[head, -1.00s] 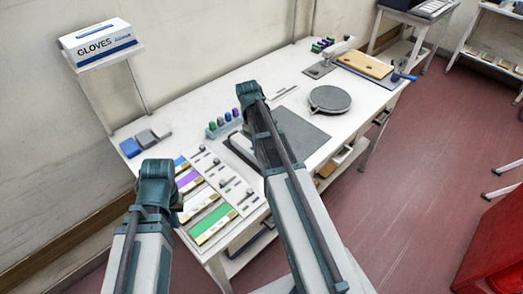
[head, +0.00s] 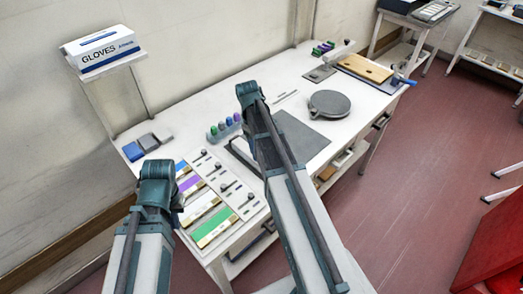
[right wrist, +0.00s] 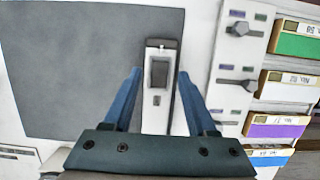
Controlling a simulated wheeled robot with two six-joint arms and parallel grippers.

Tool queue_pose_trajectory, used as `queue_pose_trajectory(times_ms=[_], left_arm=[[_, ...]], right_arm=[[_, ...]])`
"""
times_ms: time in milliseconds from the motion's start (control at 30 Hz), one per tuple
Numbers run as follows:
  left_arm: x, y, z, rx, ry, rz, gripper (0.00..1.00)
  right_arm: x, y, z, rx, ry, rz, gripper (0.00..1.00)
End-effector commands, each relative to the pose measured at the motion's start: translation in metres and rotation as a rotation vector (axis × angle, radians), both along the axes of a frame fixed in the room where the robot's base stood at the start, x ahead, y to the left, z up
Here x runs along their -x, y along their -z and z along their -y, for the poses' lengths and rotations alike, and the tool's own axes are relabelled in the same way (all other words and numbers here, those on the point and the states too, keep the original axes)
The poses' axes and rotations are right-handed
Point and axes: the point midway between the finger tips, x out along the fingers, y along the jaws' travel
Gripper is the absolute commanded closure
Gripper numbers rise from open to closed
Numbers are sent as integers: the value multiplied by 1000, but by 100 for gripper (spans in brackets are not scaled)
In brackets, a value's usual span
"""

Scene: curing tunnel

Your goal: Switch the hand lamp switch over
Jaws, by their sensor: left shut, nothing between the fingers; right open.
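A narrow white unit with a dark rocker (right wrist: 159,72) stands between the fingers of my right gripper (right wrist: 159,85) in the right wrist view. It looks like the hand lamp switch, but no readable label confirms this. My right gripper is open, with one blue finger on each side of the unit; I cannot tell whether they touch it. In the head view my right arm hides most of that spot. My left gripper (head: 177,202) is shut and empty, mostly hidden by its wrist, near the table's left front.
A dark mat (head: 300,138), a round grey disc (head: 329,103) and a wooden board (head: 366,68) are farther along. A glove box (head: 102,46) sits on a shelf.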

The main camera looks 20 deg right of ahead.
Motion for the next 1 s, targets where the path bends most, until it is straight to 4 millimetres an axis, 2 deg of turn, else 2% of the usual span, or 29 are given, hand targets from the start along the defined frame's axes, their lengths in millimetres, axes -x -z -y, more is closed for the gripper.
queue_pose_trajectory(times_ms=[33, 600, 800, 1000], left_arm=[[0, -13, 0, 0, 0, 0, 100], [0, -100, 0, 0, 2, 0, 100], [0, -114, 0, 1, -2, 0, 100], [0, -113, 0, 1, -2, 0, 100]], right_arm=[[-2, -13, -1, 0, 0, 0, 43], [-24, -100, -8, 0, 0, 0, 43], [-28, -114, -9, -1, 1, 0, 43], [-29, -113, -10, 1, 1, -1, 43]])
